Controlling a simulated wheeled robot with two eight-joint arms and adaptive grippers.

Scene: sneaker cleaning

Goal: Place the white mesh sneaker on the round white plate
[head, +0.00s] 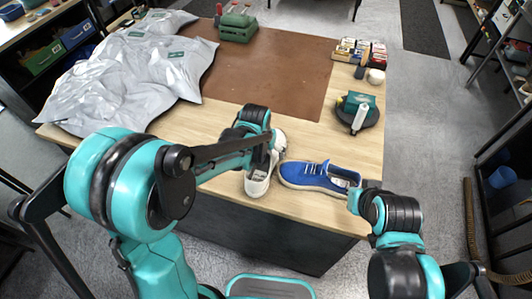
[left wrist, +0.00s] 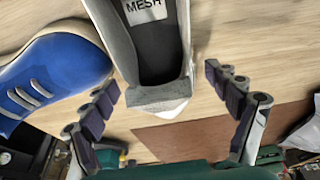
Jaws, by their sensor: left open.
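The white mesh sneaker (head: 257,182) stands near the front edge of the table, partly hidden by my left arm. In the left wrist view its open heel and the MESH label inside show (left wrist: 150,45). My left gripper (left wrist: 160,88) is open, its fingers apart on either side of the heel, not visibly closed on it. A blue sneaker (head: 312,176) lies just to the right of the white one; it also shows in the left wrist view (left wrist: 52,68). My right arm's end (head: 372,208) is at the table's front right corner; its fingers cannot be made out. I cannot clearly identify a round white plate.
A brown mat (head: 270,70) covers the table's middle. A crumpled grey bag (head: 140,75) fills the left. A dark round item with a white bottle (head: 360,114) stands at right. Small boxes (head: 358,52) and a green case (head: 237,24) are at the back.

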